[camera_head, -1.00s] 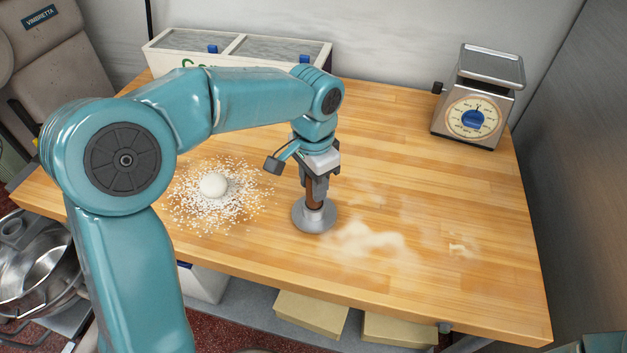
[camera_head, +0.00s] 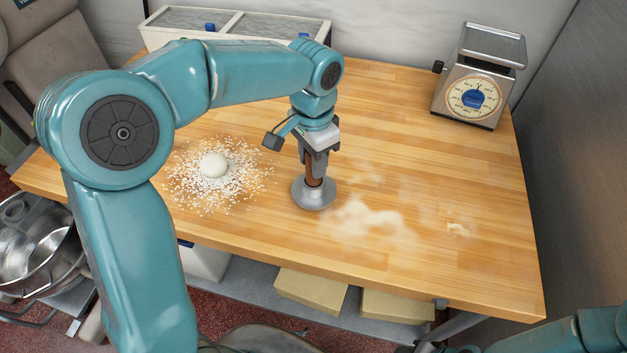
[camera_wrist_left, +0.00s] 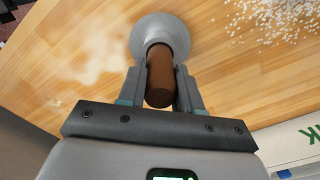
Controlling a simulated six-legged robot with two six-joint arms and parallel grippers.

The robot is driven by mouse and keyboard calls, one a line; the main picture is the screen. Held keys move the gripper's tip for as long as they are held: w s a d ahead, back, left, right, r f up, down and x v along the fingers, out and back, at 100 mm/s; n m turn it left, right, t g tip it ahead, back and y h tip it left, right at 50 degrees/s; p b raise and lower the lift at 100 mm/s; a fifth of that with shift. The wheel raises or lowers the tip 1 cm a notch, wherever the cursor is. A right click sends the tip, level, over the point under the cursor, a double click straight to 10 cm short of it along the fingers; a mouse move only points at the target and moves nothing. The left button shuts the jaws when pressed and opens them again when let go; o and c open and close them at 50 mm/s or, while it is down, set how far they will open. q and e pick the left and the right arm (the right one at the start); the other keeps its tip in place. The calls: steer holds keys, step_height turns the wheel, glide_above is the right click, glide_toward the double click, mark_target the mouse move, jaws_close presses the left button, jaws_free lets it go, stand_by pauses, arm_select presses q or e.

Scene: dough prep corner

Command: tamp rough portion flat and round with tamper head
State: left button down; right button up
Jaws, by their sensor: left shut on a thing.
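My left gripper (camera_head: 315,158) is shut on the brown handle of the tamper, whose round grey metal head (camera_head: 313,195) points down at the wooden table. In the left wrist view the handle (camera_wrist_left: 160,75) sits between the two fingers and the metal head (camera_wrist_left: 146,30) is beyond it. I cannot tell whether the head touches the table. A small pale dough ball, the rough portion (camera_head: 213,165), lies left of the tamper on a patch of white grains (camera_head: 190,190). It looks rounded. Whatever lies under the head is hidden. My right gripper does not show; only a bit of teal arm appears at the bottom right.
A dial scale (camera_head: 478,80) stands at the back right of the table (camera_head: 440,140). A white bin with two lids (camera_head: 165,38) stands behind my left arm. Flour is smeared (camera_head: 365,217) right of the tamper. Metal bowls (camera_head: 40,245) are at the lower left, off the table.

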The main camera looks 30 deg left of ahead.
arm_select(q)
steer(key=shift+r+p, duration=5)
steer(key=shift+r, duration=0.95)
